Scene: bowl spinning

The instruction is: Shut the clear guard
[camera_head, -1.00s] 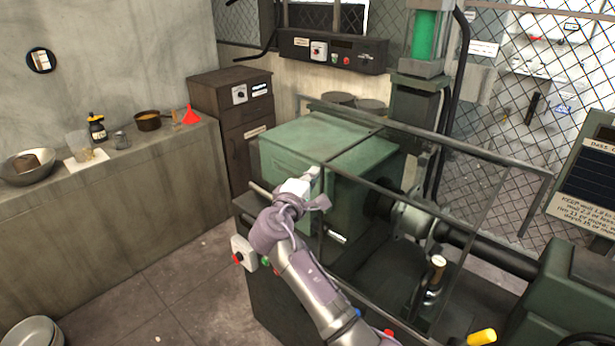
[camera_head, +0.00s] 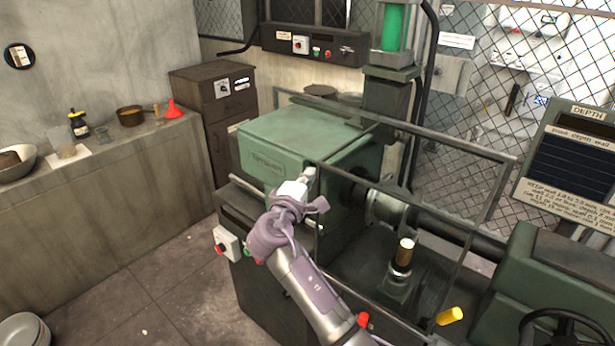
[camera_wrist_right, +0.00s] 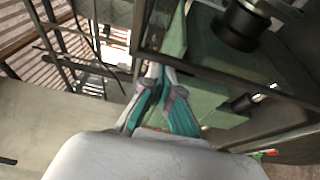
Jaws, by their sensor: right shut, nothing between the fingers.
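The clear guard (camera_head: 398,198) is a see-through panel in a thin dark metal frame, standing over the green lathe (camera_head: 290,140). A rail of its frame crosses the wrist view (camera_wrist_right: 225,82). Its left upper corner is beside my right gripper (camera_head: 309,173). The right gripper is shut and empty, its tips at or very near that corner; I cannot tell whether they touch. Its closed fingers also show in the right wrist view (camera_wrist_right: 155,72), next to the frame. My left gripper is not in view.
A chuck and a wooden-handled post (camera_head: 402,260) sit behind the guard. A yellow handle (camera_head: 449,316) is at the lower right. A switch box (camera_head: 227,243) is on the lathe's front left.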

